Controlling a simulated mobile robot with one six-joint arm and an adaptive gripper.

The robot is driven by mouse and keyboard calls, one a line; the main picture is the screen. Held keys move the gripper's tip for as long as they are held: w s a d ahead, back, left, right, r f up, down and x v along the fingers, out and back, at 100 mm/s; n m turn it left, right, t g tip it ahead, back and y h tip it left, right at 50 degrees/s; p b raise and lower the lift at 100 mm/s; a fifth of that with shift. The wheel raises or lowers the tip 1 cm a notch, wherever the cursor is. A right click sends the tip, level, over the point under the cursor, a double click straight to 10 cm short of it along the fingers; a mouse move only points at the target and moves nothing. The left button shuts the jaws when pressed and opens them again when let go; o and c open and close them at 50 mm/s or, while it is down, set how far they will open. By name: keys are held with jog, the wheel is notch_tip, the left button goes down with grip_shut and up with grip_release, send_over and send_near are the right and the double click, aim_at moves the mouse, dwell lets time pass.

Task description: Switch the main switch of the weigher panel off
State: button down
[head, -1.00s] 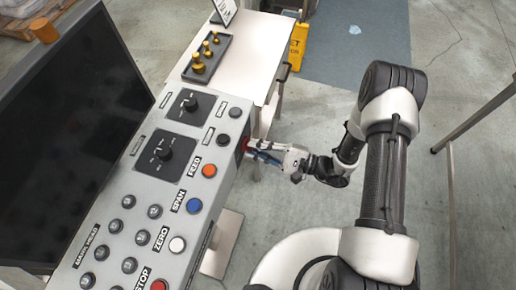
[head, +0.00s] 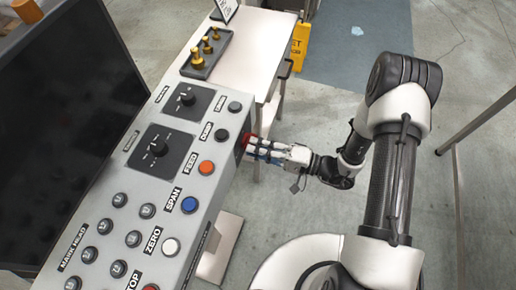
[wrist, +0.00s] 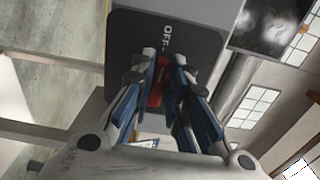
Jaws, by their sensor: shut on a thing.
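The grey weigher panel (head: 224,171) stands at the left in the head view. A red switch handle (head: 245,141) sticks out of its right side face. My gripper (head: 252,148) is at that side face with its fingers around the handle. In the wrist view my gripper (wrist: 160,85) is shut on the red handle (wrist: 158,94), which sits on a dark plate (wrist: 128,45). The word OFF is printed sideways on the plate, beyond the fingertips. The fingers hide most of the handle, and I cannot tell its exact angle.
The panel top carries two black rotary knobs and several push buttons, with a dark screen (head: 70,130) behind. A pale table (head: 255,52) with brass weights stands beyond. A yellow sign (head: 299,45) stands past it.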

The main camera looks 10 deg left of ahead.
dwell(0.5)
jog(key=c, duration=1.6)
grip_release()
jog(key=shift+o, duration=0.2)
jog(key=d, duration=1.2)
jog(key=shift+s, duration=0.45)
